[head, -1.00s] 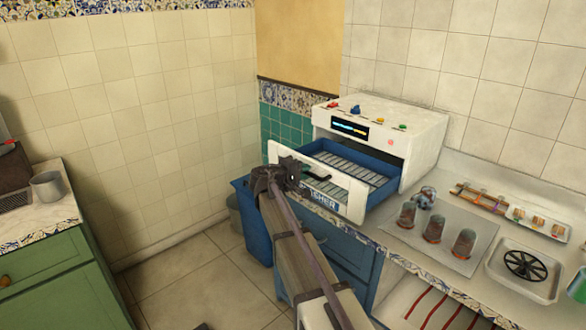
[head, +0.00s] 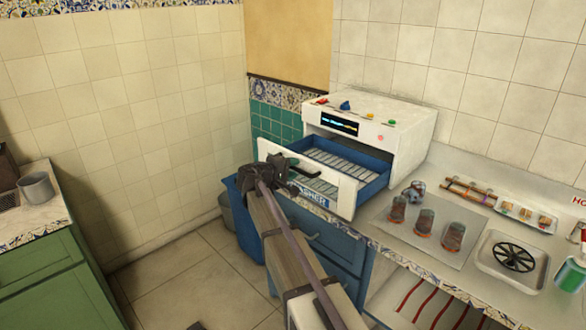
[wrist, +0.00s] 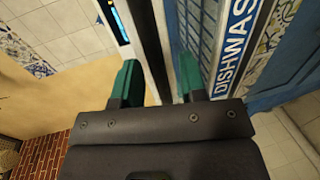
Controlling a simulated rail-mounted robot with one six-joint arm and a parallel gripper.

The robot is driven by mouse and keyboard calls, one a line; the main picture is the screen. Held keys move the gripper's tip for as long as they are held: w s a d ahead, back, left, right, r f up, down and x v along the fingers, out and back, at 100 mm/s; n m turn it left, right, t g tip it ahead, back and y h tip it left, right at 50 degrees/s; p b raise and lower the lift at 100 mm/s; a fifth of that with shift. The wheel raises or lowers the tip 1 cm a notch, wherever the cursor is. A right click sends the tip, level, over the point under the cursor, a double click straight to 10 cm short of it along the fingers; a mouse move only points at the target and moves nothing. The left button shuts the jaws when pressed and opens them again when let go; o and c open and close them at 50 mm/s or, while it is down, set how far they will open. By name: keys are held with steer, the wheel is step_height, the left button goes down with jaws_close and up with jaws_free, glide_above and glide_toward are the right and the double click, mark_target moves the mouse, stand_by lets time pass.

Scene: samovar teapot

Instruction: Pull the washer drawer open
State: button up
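The washer (head: 410,135) is a white box with coloured knobs and a small display, standing on the counter. Its blue drawer (head: 366,184) is pulled out, showing a wire rack (head: 335,166) inside. The white drawer front (head: 344,195) carries a blue label. My gripper (head: 285,167) is at the left part of this front and hides some of it. In the wrist view its two green fingertips (wrist: 158,82) are apart, with a white edge and a dark strip between them. I cannot tell whether they touch the drawer or its handle.
Several jars (head: 425,221) stand on a mat right of the washer, with a white tray holding a black wheel (head: 513,257) beyond. A blue cabinet (head: 335,240) is under the drawer. A green cabinet (head: 50,260) with a grey mug (head: 37,187) is at left.

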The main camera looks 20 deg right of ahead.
steer(key=p+v, duration=0.2)
steer(key=v, duration=0.8)
steer(key=s+a+f+m+g+y+p, duration=0.1)
steer(key=s+f+g+y, duration=0.1)
steer(key=s+f+y, duration=0.35)
steer(key=s+a+f+m+g+y+p, duration=0.1)
steer(key=s+f+m+g+y, duration=0.15)
steer(key=s, duration=0.65)
steer(key=s+a+y+p, duration=0.2)
steer(key=s+y, duration=0.1)
steer(key=s, duration=0.4)
steer(key=s+a+m+g+y+p, duration=0.1)
steer(key=s+a+y, duration=0.1)
steer(key=s, duration=0.6)
steer(key=shift+a+y+p, duration=0.35)
steer(key=shift+y, duration=0.35)
steer(key=shift+g, duration=0.25)
